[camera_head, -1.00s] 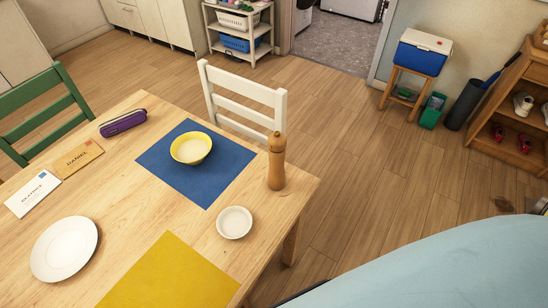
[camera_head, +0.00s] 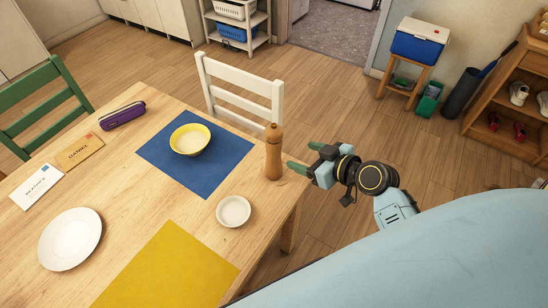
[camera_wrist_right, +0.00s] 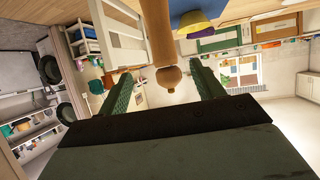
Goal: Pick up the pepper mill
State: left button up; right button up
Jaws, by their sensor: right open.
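The wooden pepper mill (camera_head: 273,153) stands upright near the right corner of the table (camera_head: 135,165), beside the blue placemat. My right gripper (camera_head: 303,157) is open just to the right of the mill, its green fingers pointing toward it. In the right wrist view the mill (camera_wrist_right: 168,76) shows between and beyond the fingertips of the right gripper (camera_wrist_right: 156,80), with clear space on both sides. The fingers do not appear to touch it. My left gripper is not in view.
A small white bowl (camera_head: 233,211) sits close in front of the mill, and a yellow bowl (camera_head: 190,140) on the blue placemat (camera_head: 215,179). A white chair (camera_head: 238,87) stands behind the table. The floor right of the table is open.

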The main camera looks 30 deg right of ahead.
aim_at(280, 150)
jog(key=x, duration=1.2)
jog(key=shift+a+f, duration=0.25)
jog(key=shift+a, duration=0.05)
jog(key=c, duration=1.3)
